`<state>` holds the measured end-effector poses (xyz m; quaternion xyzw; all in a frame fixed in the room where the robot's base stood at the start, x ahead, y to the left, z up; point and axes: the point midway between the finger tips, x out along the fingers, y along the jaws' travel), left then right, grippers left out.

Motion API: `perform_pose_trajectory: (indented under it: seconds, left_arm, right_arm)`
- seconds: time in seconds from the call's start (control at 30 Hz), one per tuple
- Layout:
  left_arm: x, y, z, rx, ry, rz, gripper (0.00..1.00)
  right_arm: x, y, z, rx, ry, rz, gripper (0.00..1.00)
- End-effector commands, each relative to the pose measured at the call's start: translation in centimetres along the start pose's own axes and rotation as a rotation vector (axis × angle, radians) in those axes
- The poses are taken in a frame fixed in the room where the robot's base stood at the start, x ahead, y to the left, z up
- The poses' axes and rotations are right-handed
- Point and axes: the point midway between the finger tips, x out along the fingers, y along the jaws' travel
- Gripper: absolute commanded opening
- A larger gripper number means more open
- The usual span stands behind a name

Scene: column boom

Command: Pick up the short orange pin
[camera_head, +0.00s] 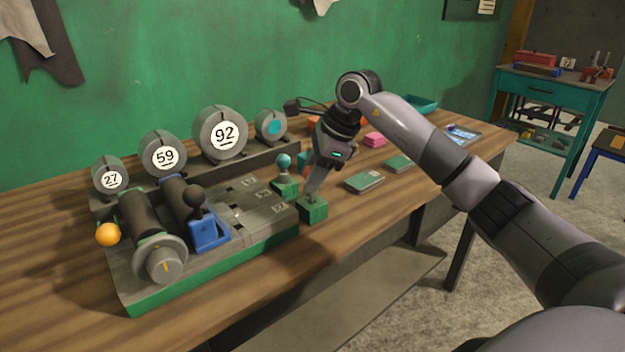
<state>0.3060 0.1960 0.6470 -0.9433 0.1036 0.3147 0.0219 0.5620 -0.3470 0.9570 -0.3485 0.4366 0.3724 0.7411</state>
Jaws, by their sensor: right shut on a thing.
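My right gripper (312,194) points down over the table, with its fingertips at the top of a small dark green block (313,211). It is shut on the block or on a part standing on it; the fingers hide just what is between them. The block is beside the right end of the grey-and-green control panel (205,262). I cannot make out a short orange pin. An orange item (313,124) shows partly behind my gripper, but its shape is unclear. My left gripper is not in view.
A teal ball knob (284,160) stands close left of my gripper.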

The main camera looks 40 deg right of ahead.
Motion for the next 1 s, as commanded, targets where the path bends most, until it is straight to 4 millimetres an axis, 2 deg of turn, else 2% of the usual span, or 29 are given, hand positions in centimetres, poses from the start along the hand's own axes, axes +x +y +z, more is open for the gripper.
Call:
perform_pose_trajectory:
  seconds: [0.17,0.6,0.8,1.0]
  left_arm:
    - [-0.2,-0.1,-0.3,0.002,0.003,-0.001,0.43]
    - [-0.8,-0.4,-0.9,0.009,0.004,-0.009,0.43]
    - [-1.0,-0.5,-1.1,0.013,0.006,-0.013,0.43]
    - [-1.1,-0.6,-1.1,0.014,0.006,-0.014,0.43]
  right_arm:
    - [-3.0,-0.7,1.3,-0.002,-0.003,-0.005,0.04]
    - [-13.2,-2.8,5.5,0.000,-0.003,-0.004,0.04]
    - [-15.8,-3.3,6.6,-0.001,-0.002,-0.002,0.04]
    - [-16.7,-3.5,6.9,-0.001,0.000,0.000,0.04]
